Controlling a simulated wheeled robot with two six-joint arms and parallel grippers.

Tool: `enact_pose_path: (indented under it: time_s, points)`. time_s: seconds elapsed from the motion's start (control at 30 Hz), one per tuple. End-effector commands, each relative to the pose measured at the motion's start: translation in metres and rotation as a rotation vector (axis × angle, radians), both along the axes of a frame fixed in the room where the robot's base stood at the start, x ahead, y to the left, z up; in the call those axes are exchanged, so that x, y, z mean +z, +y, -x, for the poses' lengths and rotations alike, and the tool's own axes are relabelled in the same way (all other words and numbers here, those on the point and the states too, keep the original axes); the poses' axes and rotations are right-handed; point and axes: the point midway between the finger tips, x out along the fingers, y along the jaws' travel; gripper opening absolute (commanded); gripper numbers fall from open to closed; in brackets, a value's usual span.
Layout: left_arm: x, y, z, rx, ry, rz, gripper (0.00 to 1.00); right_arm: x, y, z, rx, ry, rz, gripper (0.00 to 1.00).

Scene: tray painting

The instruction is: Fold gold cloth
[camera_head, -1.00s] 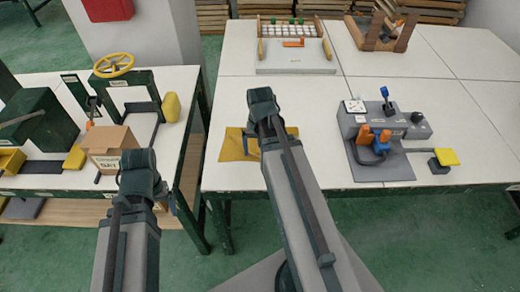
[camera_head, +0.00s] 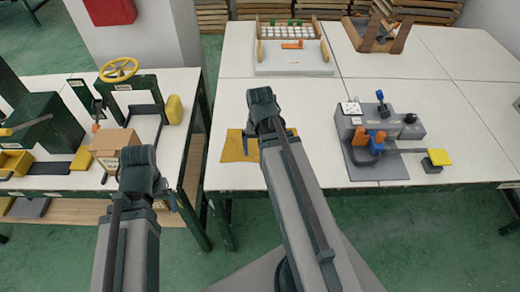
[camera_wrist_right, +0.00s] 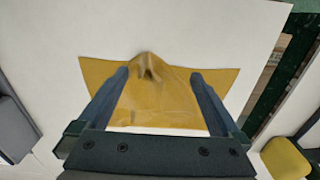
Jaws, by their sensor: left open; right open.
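The gold cloth (camera_head: 234,149) lies on the white table near its front left corner, partly hidden behind my right arm. In the right wrist view the cloth (camera_wrist_right: 160,108) is spread out, with a raised crumpled peak near the middle of its far edge. My right gripper (camera_wrist_right: 160,74) is open over it, one finger on each side of the peak. I cannot tell whether the fingers touch the cloth. In the head view the right gripper (camera_head: 262,98) shows in the middle. My left gripper (camera_head: 138,157) is open and empty, near the front of the left table.
A grey device with orange and blue parts (camera_head: 380,128) stands to the right on the same table. A grey board (camera_head: 292,68) is at the back. The left table holds a cardboard box (camera_head: 114,143), a yellow block (camera_head: 174,110) and a yellow wheel (camera_head: 118,70). White tabletop around the cloth is free.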

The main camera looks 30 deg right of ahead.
Motion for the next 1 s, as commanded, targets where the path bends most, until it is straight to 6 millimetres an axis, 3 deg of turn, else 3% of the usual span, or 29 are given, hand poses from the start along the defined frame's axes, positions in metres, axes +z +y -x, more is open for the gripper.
enact_pose_path:
  time_s: [0.03, 0.33, 1.0]
  points:
    - [0.015, 0.0, 0.0, 0.0, 0.0, 0.0, 0.81, 0.015, 0.0, 0.0, 0.0, 0.0, 0.0, 1.0]
    - [0.053, 0.0, 0.0, 0.0, 0.0, 0.0, 0.81, 0.053, 0.0, 0.0, 0.0, 0.0, 0.0, 1.0]
    - [0.046, 0.0, 0.0, 0.0, 0.0, 0.0, 0.81, 0.046, 0.0, 0.0, 0.0, 0.0, 0.0, 1.0]
